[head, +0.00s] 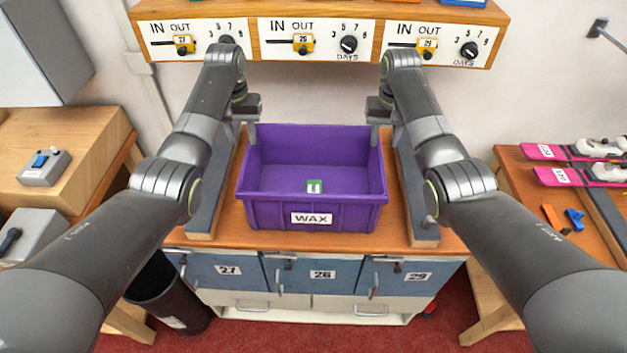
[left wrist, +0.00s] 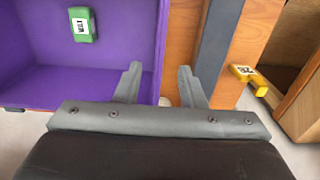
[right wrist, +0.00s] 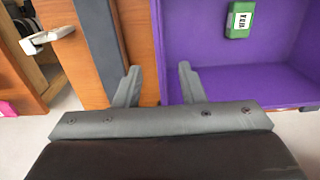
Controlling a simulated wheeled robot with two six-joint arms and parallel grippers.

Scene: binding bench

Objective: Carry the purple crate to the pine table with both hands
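The purple crate (head: 262,208), labelled WAX, stands upright on the wooden bench top (head: 222,225) in the middle of the head view. A small green labelled block (head: 314,187) lies inside it. My left gripper (left wrist: 160,85) is open at the crate's left wall, one finger on the inner side and one on the outer side, with gaps to the wall. My right gripper (right wrist: 157,85) is open in the same way at the right wall. Wooden tables stand at the left (head: 85,128) and right (head: 510,160); I cannot tell which is the pine one.
Grey rails (head: 208,195) and (head: 412,190) flank the crate on the bench. A dial panel (head: 316,40) hangs behind it. Grey devices (head: 43,168) occupy the left table; pink skis (head: 580,176) and small tools lie on the right. A black bin (head: 185,310) stands on the red floor.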

